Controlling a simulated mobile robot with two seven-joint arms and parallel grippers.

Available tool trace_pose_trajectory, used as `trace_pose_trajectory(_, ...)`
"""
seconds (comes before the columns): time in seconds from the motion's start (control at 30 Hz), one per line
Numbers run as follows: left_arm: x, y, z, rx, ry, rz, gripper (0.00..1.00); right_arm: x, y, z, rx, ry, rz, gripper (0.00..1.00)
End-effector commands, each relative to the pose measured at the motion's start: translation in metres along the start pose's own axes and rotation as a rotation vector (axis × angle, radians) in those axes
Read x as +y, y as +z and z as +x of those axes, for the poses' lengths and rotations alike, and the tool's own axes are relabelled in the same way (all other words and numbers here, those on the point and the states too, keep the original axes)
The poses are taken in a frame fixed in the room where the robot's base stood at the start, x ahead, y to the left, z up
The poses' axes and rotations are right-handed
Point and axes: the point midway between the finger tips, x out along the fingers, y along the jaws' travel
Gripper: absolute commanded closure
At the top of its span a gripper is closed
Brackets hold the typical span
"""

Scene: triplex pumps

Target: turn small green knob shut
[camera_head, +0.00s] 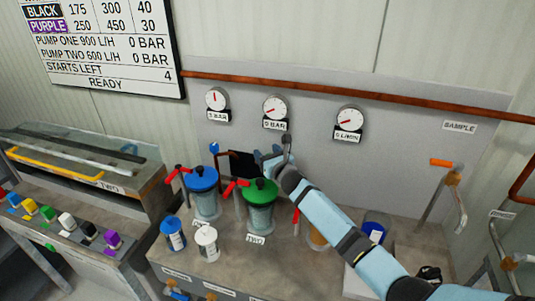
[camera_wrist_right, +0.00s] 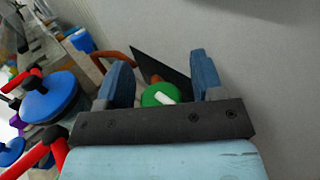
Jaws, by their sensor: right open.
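The small green knob (camera_wrist_right: 155,94), round with a white bar on it, shows in the right wrist view between my two fingers. A gap shows on both sides of it. In the head view it is not visible; my right gripper and arm cover that area. My right gripper (camera_head: 270,158) is open behind the green-lidded vessel (camera_head: 260,191), near the grey back panel; its blue fingers also show in the right wrist view (camera_wrist_right: 161,80). How far the fingertips are from the knob in depth is unclear. My left gripper is not in view.
A blue-lidded vessel (camera_head: 201,179) with a red handle stands left of the green-lidded one. A small blue knob (camera_head: 214,147) is behind it. Blue and white tubs (camera_head: 207,243) stand in front. Dials (camera_head: 275,107) hang on the panel above. A copper pipe runs above.

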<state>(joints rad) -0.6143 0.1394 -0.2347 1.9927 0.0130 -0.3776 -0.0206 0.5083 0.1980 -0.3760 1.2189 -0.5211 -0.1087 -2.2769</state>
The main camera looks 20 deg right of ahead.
Motion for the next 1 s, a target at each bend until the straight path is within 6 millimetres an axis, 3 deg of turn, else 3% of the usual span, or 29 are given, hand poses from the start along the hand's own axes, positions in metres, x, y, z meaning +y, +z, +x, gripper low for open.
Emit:
trace_pose_trajectory(0.03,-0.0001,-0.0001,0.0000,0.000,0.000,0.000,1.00,-0.0001,-0.0001,-0.0001,0.000,0.000,0.000,0.46)
trace_pose_trajectory(0.2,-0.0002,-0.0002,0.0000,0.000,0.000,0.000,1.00,-0.0001,-0.0002,-0.0003,0.000,0.000,0.000,0.85)
trace_pose_trajectory(0.23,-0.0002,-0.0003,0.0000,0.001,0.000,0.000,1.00,-0.0001,-0.0002,-0.0003,0.000,0.000,0.000,0.88)
trace_pose_trajectory(0.63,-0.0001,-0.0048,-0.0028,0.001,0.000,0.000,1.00,-0.0011,0.0008,-0.0005,0.002,0.068,-0.006,0.88)
trace_pose_trajectory(1.0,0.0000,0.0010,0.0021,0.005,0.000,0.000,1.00,0.0033,-0.0037,-0.0012,0.001,0.355,-0.008,0.88)
